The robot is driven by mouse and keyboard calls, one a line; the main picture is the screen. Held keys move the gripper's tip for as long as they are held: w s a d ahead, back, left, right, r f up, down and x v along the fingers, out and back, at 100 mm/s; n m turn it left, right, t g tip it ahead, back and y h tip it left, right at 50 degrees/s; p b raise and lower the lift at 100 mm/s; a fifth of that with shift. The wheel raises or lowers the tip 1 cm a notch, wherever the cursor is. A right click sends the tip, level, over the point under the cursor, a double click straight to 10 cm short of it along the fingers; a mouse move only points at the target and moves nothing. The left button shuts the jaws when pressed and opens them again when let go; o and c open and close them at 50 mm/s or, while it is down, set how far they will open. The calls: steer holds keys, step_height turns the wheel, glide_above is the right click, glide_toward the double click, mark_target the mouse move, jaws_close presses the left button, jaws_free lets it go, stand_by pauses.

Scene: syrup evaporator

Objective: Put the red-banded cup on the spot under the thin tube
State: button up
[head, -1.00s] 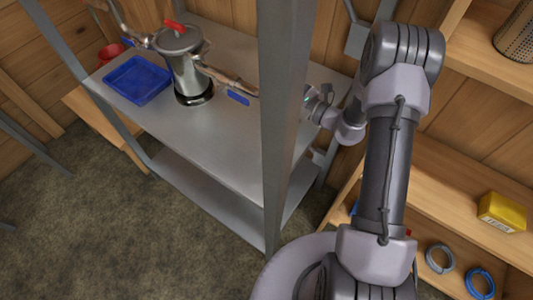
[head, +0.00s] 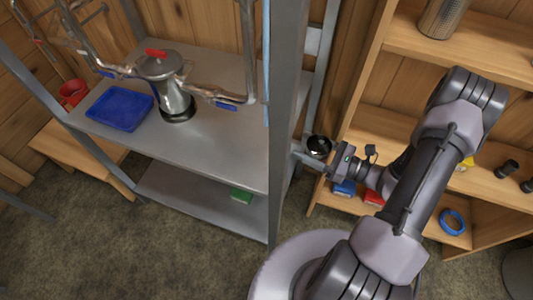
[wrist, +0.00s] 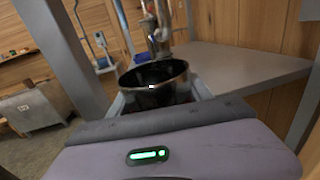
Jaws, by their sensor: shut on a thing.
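My gripper (head: 328,160) is shut on a shiny metal cup (head: 318,146) with a dark inside, held upright beside the grey corner post. The cup also shows in the wrist view (wrist: 153,86). Metal tubes (head: 207,91) run out on both sides of a steel pot (head: 165,88) with a red knob. A thicker pipe (head: 246,45) stands to the right of it. I cannot make out a marked spot or tell which tube is the thin one.
The pot stands on a grey metal shelf (head: 215,150), its right part clear. A blue tray (head: 120,107) and a red vessel (head: 72,93) are at left. The grey post (head: 285,130) stands between shelf and arm. Wooden shelves (head: 425,135) are at right.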

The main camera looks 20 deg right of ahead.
mark_target(325, 159)
steer(key=s, duration=0.1)
steer(key=s+n+g+p, duration=0.1)
steer(key=s+d+y+p, duration=0.1)
steer(key=shift+s+r+g, duration=0.3)
steer(key=shift+s, duration=0.05)
steer(key=shift+s+a+f+n+y, duration=0.2)
steer(key=shift+s+n+y, duration=0.1)
steer(key=shift+n, duration=0.1)
steer(key=x, duration=0.5)
steer(key=b+x, duration=0.1)
steer(key=x, duration=0.5)
steer(key=f+b+x, duration=0.1)
steer(key=x, duration=0.5)
steer(key=shift+a, duration=0.25)
step_height(325, 159, down, 4)
steer(key=shift+r+b, duration=0.25)
steer(key=shift+b, duration=0.6)
steer(key=shift+r, duration=0.1)
steer(key=o, duration=1.5)
